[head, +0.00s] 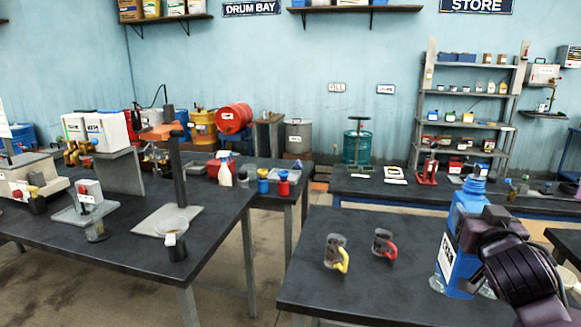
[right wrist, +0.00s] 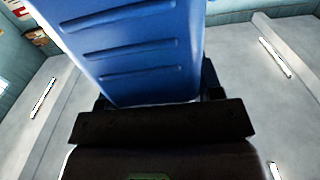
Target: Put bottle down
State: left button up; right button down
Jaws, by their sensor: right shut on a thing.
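A blue bottle (head: 468,208) with a white label stands upright over the right part of the near dark table (head: 370,285). It fills the upper middle of the right wrist view (right wrist: 130,50), where its ribbed side shows. My right gripper (head: 480,232) is shut on the bottle from the right. I cannot tell whether the bottle's base touches the table. Clear glass shows on both sides of the bottle's lower part, partly hidden by it. My left gripper is not in view.
The table's front left is clear. A long bench (head: 120,265) with apparatus is at left. Shelves (head: 467,94) stand at the back right.

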jog(key=shift+s+a+r, duration=0.15)
jog(key=shift+s+r, duration=0.1)
jog(key=shift+r, duration=0.1)
jog(key=shift+a+r+n+y, duration=0.3)
jog(key=shift+a+r+y, duration=0.1)
jog(key=shift+a+r, duration=0.4)
jog(key=s+a+f+y, duration=0.1)
jog(key=s+a+f, duration=0.2)
jog(key=f, duration=0.4)
jog(key=s+a+f+n+y+b, duration=0.1)
jog(key=s+a+f, duration=0.1)
jog(key=a+f, duration=0.3)
jog(key=s+a+f+n+y, duration=0.1)
jog(key=s+a+f, duration=0.2)
jog(key=f, duration=0.7)
jog(key=shift+s+a+f+b, duration=0.3)
jog(key=shift+a+f, duration=0.05)
jog(key=shift+a, duration=0.35)
